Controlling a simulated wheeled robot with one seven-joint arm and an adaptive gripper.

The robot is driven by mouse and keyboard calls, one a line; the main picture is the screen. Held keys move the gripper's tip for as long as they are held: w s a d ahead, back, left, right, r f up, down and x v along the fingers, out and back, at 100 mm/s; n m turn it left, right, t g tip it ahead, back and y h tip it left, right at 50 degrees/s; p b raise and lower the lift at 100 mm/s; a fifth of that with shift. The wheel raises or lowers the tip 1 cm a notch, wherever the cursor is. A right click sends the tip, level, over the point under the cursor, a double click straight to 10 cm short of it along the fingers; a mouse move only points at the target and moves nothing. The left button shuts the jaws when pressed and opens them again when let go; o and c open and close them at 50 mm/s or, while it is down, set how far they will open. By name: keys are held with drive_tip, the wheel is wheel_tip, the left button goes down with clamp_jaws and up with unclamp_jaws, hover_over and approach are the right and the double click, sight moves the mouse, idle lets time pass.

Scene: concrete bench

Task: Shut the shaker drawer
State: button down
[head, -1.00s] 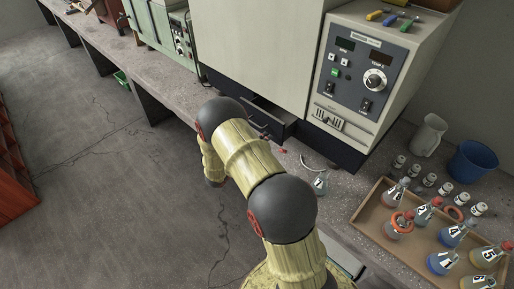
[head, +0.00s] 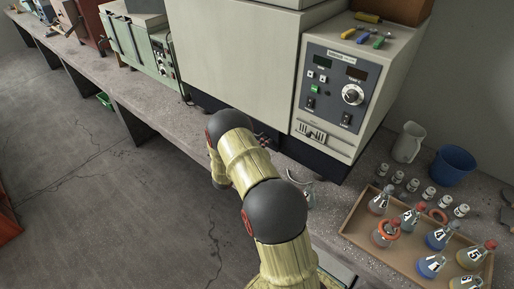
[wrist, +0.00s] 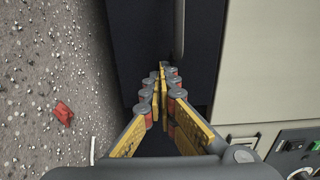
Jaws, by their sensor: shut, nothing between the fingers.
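The shaker (head: 245,50) is a large pale cabinet with a dark base and a grey control panel. Its dark drawer is low at the front, mostly hidden behind my arm in the head view, so how far it stands out cannot be told there. In the wrist view a dark face (wrist: 135,45) with a grey bar (wrist: 179,30) fills the middle, apparently the drawer front and its handle. My gripper (wrist: 161,70) is shut and empty, its fingertips over this dark face near the bar's lower end. Whether they touch it cannot be told.
A wooden tray (head: 350,230) of numbered flasks and several small vials stand at right, with a white jug (head: 408,143) and a blue bucket (head: 453,165). A red scrap (wrist: 63,113) lies on the bench. A green machine (head: 135,48) stands left.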

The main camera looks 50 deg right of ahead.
drive_tip(key=shift+w+d, duration=0.15)
drive_tip(key=shift+d, duration=1)
drive_tip(key=s+a+p, duration=0.1)
drive_tip(key=a+p, duration=0.3)
drive_tip(key=a, duration=1)
